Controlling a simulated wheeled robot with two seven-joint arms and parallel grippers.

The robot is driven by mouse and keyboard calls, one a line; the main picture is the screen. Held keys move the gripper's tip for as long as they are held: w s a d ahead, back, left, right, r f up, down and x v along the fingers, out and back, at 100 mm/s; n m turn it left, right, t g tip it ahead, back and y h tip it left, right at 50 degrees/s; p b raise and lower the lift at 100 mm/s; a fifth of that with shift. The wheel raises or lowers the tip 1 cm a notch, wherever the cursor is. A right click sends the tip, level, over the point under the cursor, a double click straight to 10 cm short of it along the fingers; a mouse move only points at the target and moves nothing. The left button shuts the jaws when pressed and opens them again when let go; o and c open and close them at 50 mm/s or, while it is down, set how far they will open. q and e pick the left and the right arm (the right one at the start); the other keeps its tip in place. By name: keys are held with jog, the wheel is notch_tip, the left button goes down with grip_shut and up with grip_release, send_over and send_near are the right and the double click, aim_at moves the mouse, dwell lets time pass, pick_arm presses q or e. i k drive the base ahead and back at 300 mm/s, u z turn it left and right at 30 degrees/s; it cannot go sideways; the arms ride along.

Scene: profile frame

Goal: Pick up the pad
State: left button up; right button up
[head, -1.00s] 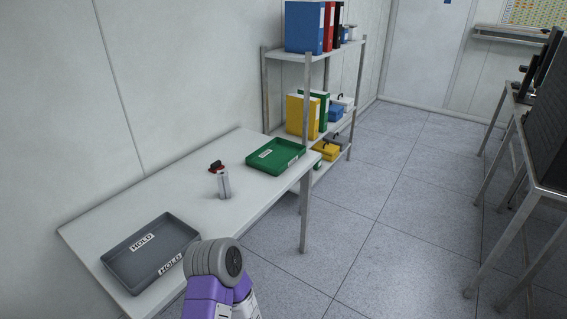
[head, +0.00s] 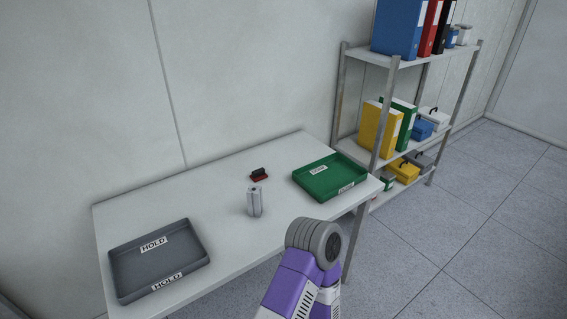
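A small red and black object (head: 259,175), which looks like the pad, lies on the white table (head: 215,180) toward its back edge. A short silver-grey profile piece (head: 254,201) stands upright in front of it, a little to the left. The two are apart. One of my purple and grey arms shows at the bottom of the head view, over the table's front right side. Neither of my grippers is in view.
A grey tray (head: 195,226) labelled HOLD sits at the table's left end. A green tray (head: 345,194) with white labels sits at the right end. A metal shelf (head: 343,95) with binders and boxes stands to the right. Floor is free at lower right.

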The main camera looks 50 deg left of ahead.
aim_at(259, 175)
jog(key=i, duration=2.35)
jog(key=u, duration=2.9)
